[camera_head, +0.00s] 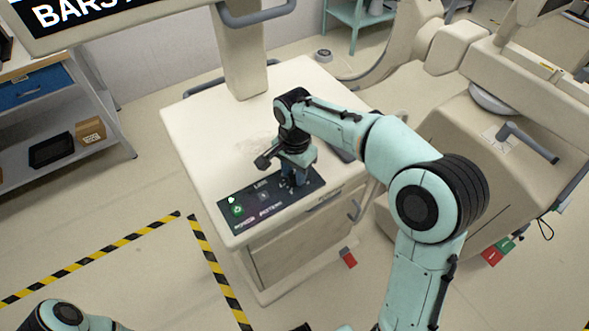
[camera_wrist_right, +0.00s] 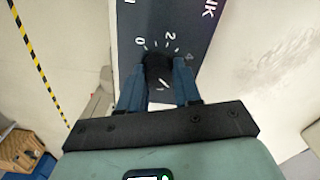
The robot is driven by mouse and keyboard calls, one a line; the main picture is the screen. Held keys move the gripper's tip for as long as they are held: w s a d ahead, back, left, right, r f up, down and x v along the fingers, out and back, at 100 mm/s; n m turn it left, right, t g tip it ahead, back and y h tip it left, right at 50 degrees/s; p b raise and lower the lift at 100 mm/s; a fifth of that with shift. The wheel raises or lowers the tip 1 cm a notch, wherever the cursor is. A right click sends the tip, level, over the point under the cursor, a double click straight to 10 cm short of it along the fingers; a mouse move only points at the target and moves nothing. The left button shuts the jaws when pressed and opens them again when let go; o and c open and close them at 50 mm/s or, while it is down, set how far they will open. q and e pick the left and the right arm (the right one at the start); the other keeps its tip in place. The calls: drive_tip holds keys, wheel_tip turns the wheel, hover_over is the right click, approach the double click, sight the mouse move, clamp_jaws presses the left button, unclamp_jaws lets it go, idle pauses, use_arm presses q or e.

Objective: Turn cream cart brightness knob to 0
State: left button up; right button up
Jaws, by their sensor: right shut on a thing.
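The cream cart (camera_head: 190,110) stands in the middle of the head view, with a dark control panel (camera_head: 262,212) along its front top edge. My right gripper (camera_head: 290,183) reaches down onto the panel's right part and hides the knob there. In the right wrist view, the blue fingers of my right gripper (camera_wrist_right: 159,84) are shut on the black knob (camera_wrist_right: 156,65), one finger on each side. Printed marks 0, 2 and 4 show around it, and a short white line shows on its near side. What the line points at is unclear. My left gripper is out of view.
A green-lit button (camera_head: 237,209) and a small switch sit on the panel left of my gripper. A monitor on a post (camera_head: 240,60) rises from the cart's back. Cream equipment stands close on the right, a shelf (camera_head: 60,120) at the left.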

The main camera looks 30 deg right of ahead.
drive_tip(key=n, duration=0.3)
drive_tip(key=shift+n+p, duration=0.4)
drive_tip(key=n, duration=0.4)
drive_tip(key=shift+n+p, duration=0.3)
drive_tip(key=shift+p, duration=0.1)
drive_tip(key=n, duration=0.4)
drive_tip(key=shift+p, duration=0.35)
drive_tip(key=n, duration=0.5)
drive_tip(key=shift+p, duration=0.35)
drive_tip(key=n, duration=0.4)
drive_tip(key=shift+n+p, duration=0.3)
drive_tip(key=n, duration=0.4)
drive_tip(key=shift+a+p, duration=0.1)
drive_tip(key=shift+p, duration=0.25)
drive_tip(key=n, duration=0.5)
drive_tip(key=shift+p, duration=0.35)
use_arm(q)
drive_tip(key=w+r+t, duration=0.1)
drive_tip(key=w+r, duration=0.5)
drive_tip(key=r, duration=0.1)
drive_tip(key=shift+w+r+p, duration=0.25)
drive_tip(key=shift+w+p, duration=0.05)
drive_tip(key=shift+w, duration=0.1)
use_arm(e)
drive_tip(key=shift+n, duration=2.2)
